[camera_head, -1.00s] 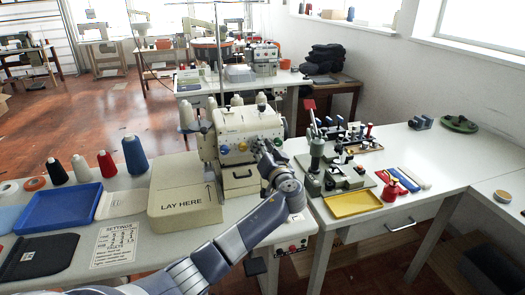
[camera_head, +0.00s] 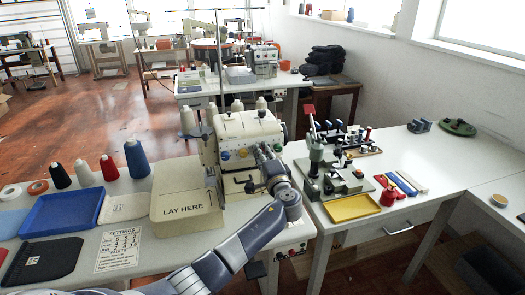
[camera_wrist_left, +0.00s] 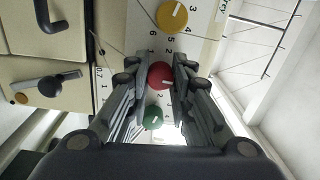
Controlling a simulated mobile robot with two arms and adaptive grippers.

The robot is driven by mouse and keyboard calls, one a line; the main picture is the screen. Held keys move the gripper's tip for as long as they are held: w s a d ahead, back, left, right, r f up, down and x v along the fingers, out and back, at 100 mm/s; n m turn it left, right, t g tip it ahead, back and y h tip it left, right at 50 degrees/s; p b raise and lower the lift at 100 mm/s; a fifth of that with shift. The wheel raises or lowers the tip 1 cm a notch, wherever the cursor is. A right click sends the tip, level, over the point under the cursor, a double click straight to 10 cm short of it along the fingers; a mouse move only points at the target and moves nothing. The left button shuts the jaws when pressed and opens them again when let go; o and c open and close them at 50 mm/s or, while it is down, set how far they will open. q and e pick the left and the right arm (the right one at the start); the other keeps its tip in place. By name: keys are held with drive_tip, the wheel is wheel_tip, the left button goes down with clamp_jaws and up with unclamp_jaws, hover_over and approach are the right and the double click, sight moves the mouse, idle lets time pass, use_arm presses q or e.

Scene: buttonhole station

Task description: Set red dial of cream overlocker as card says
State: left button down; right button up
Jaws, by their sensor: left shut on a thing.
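The cream overlocker (camera_head: 240,128) stands on the white table, with a row of coloured dials on its front. My left gripper (camera_head: 265,157) is at the right end of the row and hides part of it. In the left wrist view the red dial (camera_wrist_left: 160,75) sits between the two fingers of my left gripper (camera_wrist_left: 160,78), which are shut on it. The dial has a white pointer mark. The yellow dial (camera_wrist_left: 172,16) and green dial (camera_wrist_left: 153,117) flank it. The settings card (camera_head: 119,249) lies on the table at the left; its figures are too small to read surely. My right gripper is not in view.
A cream "LAY HERE" block (camera_head: 186,211) stands left of the overlocker. A green press (camera_head: 318,155), a yellow tray (camera_head: 351,208) and a red part (camera_head: 397,222) are on the right table.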

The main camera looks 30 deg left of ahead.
use_arm(q)
drive_tip(key=shift+m+p, duration=0.95)
drive_tip(key=shift+m, duration=0.95)
drive_tip(key=c, duration=1.4)
unclamp_jaws()
drive_tip(key=v, duration=1.2)
drive_tip(key=shift+f, duration=0.1)
